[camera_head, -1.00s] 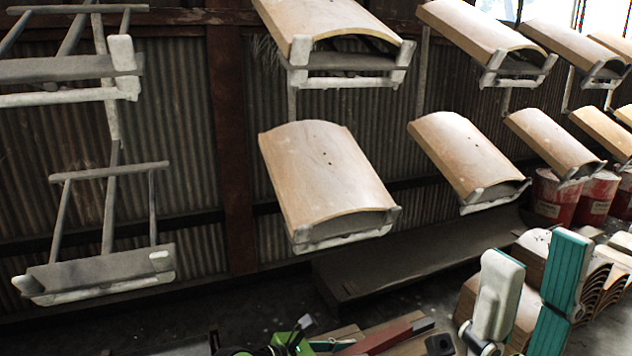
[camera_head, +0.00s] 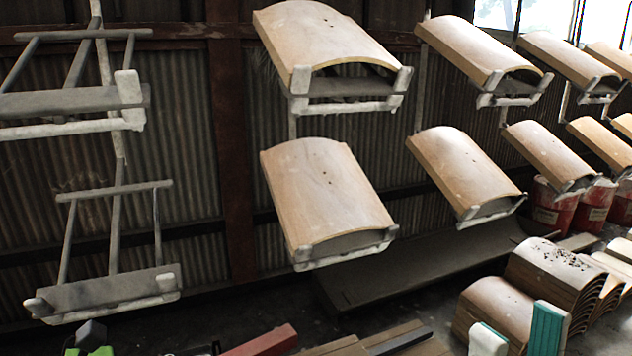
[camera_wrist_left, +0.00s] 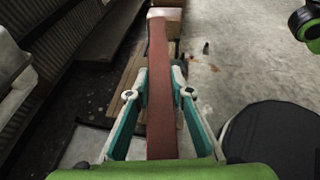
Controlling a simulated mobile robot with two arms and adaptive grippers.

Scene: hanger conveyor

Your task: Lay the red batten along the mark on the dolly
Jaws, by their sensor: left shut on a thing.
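The red batten (camera_head: 262,341) shows at the bottom edge of the head view, partly cut off. In the left wrist view the batten (camera_wrist_left: 161,125) runs lengthwise between the teal pads of my left gripper (camera_wrist_left: 160,82), which is shut on it. A low wooden planked surface (camera_head: 402,348) with a dark strip along it lies right of the batten; it may be the dolly, largely out of frame. Planks (camera_wrist_left: 127,78) also show below the batten in the wrist view. My right gripper (camera_head: 517,338) is at the bottom right, its white and teal fingers apart with nothing between them.
Curved wooden shells (camera_head: 325,195) hang in two rows on the conveyor. An empty hanger (camera_head: 105,290) is at left. Stacked shells (camera_head: 545,270) stand behind my right gripper, with red drums (camera_head: 552,208) beyond. Bare concrete floor (camera_wrist_left: 235,60) lies right of the batten.

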